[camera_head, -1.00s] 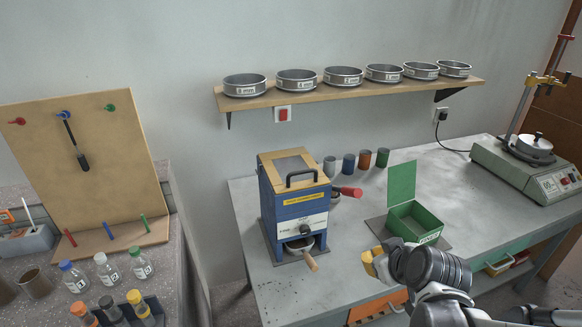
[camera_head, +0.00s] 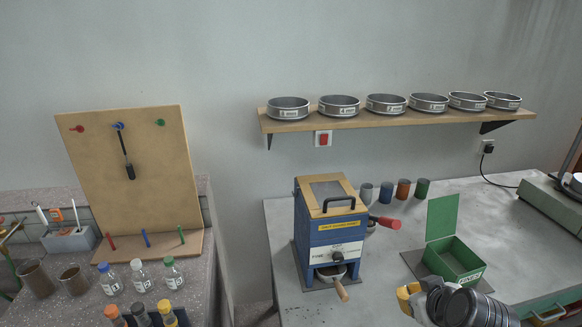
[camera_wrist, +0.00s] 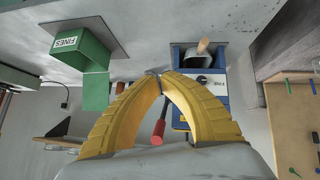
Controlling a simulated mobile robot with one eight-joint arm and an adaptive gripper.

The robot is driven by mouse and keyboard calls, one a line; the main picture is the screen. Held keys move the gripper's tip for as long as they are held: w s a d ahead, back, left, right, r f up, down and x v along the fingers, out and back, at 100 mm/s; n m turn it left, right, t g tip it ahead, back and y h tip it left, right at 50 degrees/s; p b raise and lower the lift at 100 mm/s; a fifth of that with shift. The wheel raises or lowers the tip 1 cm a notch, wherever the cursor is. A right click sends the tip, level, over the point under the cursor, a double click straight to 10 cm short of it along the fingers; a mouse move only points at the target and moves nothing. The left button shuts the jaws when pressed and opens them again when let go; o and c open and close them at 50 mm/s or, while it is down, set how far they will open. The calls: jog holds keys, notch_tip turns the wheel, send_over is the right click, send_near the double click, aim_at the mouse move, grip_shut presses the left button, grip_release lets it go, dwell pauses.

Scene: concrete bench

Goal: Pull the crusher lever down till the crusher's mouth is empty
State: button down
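The crusher (camera_head: 330,235) is a blue box with a wood-framed top and a black handle, standing upright on the bench. Its lever (camera_head: 385,222) has a red grip and sticks out at the crusher's right side. The lever's red grip also shows in the wrist view (camera_wrist: 157,132), beyond the gap between my fingers and apart from them. The crusher's mouth and its contents cannot be made out. A pan with a wooden handle (camera_head: 342,291) sits in the crusher's lower front opening. My gripper (camera_head: 405,294), with yellow fingers, is right of and in front of the crusher. Its fingertips (camera_wrist: 160,76) meet, with nothing between them.
An open green FINES box (camera_head: 456,260) stands right of the crusher, close to my gripper. Several coloured cups (camera_head: 403,189) stand behind. A shelf (camera_head: 400,121) with several sieves hangs above. A pegboard (camera_head: 135,180) and bottles (camera_head: 141,278) are on the left bench.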

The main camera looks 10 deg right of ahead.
jog(key=w+d+r+m+g+y+p, duration=0.1)
jog(key=w+d+r+g+p, duration=0.1)
jog(key=w+r+p, duration=0.3)
jog(key=w+d+r+m+g+y+p, duration=0.1)
jog(key=w+r+p, duration=0.5)
jog(key=r+p, duration=0.7)
notch_tip(320, 180, up, 6)
jog(key=shift+w+d+r+g+y+p, duration=0.2)
jog(key=shift+d+g+y+p, duration=0.3)
jog(key=shift+d, duration=0.5)
jog(key=x, duration=0.4)
jog(key=s+b+x, duration=0.1)
jog(key=x, duration=0.3)
jog(key=s+f+x, duration=0.1)
jog(key=x, duration=0.4)
jog(key=shift+s+a+b, duration=0.2)
jog(key=shift+s+b, duration=0.1)
jog(key=shift+b, duration=0.1)
jog(key=shift+s, duration=0.1)
